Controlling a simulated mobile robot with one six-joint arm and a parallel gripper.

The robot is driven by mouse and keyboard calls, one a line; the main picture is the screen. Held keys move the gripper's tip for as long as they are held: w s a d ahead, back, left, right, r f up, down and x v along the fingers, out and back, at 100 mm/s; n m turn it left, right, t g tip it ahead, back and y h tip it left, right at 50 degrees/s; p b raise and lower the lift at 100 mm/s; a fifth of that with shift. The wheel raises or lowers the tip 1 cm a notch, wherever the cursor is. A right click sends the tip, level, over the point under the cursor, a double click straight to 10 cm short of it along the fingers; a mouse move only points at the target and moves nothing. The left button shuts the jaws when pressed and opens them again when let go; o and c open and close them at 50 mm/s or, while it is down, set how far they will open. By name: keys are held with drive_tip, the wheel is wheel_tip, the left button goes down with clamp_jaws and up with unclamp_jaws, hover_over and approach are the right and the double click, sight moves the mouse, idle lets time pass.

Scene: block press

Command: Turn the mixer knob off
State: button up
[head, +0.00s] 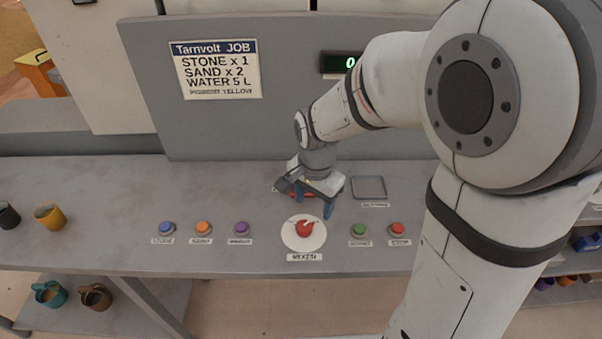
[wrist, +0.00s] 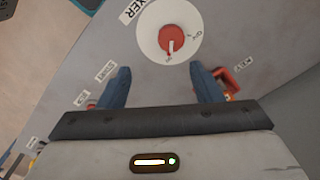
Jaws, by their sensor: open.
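The mixer knob (head: 304,226) is red and sits on a round white dial on the grey panel, above its label. In the wrist view the knob (wrist: 172,41) shows at the top centre, with a pale pointer mark on it and small lettering on the dial around it. My gripper (head: 309,200) is above the panel, just behind the knob in the head view. In the wrist view its two blue fingers (wrist: 165,72) are apart with nothing between them, and the knob lies beyond their tips, not touched.
Blue (head: 167,228), orange (head: 203,228) and purple (head: 241,228) buttons lie left of the dial. Green (head: 359,230) and red (head: 397,229) buttons lie right. A square tray (head: 369,187) is behind them. A job sign (head: 215,70) and a display (head: 341,63) are on the back wall. Cups (head: 48,216) stand far left.

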sight(304, 225)
drive_tip(key=shift+w+a+f+m, duration=0.25)
drive_tip(key=shift+a+f+m, duration=0.05)
drive_tip(key=shift+a, duration=0.15)
drive_tip(key=shift+w+a+f+m, duration=0.2)
drive_tip(key=shift+a+f+m, duration=0.1)
drive_tip(key=shift+a, duration=0.15)
drive_tip(key=shift+a+f, duration=0.1)
drive_tip(key=shift+f, duration=0.25)
wheel_tip(304, 225, down, 7)
drive_tip(key=shift+f+p, duration=0.1)
drive_tip(key=shift+p, duration=0.25)
drive_tip(key=shift+c, duration=0.5)
drive_tip(key=c, duration=0.9)
